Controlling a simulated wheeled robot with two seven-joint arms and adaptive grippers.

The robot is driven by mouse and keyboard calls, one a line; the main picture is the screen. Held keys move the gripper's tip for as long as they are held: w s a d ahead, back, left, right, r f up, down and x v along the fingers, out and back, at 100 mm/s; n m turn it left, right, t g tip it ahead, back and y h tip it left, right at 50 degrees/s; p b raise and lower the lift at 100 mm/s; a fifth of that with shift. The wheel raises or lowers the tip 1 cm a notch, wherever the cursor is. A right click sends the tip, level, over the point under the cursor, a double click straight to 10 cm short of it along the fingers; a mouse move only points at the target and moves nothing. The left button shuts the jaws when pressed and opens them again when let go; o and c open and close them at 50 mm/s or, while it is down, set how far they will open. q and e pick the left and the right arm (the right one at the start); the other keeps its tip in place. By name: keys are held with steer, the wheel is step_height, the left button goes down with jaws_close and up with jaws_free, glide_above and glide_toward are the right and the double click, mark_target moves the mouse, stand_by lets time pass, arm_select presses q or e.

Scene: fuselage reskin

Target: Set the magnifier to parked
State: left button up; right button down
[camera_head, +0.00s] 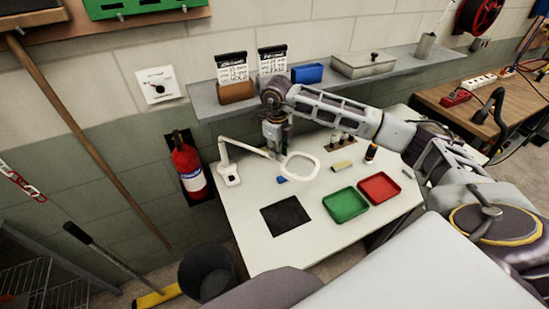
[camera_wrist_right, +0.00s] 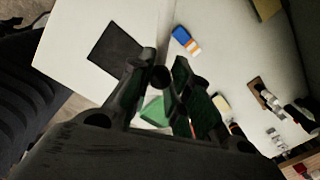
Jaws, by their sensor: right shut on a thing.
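The magnifier is a white lamp with a ring-shaped head (camera_head: 300,167) on a jointed arm. Its base (camera_head: 229,175) stands at the left back of the white bench, and its arm reaches right, with the ring over the bench. My right gripper (camera_head: 278,150) points down at the magnifier's arm, just left of the ring. In the right wrist view the fingers (camera_wrist_right: 160,78) are close together around a small dark round part (camera_wrist_right: 160,76), which seems to belong to the magnifier. The fingers hide much of the contact. My left gripper is not in view.
On the white bench (camera_head: 245,225) lie a black mat (camera_head: 285,215), a green tray (camera_head: 345,204), a red tray (camera_head: 379,188) and a small blue item (camera_head: 282,180). A grey shelf (camera_head: 215,109) runs behind. A fire extinguisher (camera_head: 188,168) hangs at the left.

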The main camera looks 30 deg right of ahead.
steer(key=shift+w+d, duration=0.25)
steer(key=shift+d, duration=0.1)
steer(key=c, duration=1.3)
jaws_free()
steer(key=shift+s+a, duration=0.1)
steer(key=shift+a, duration=0.05)
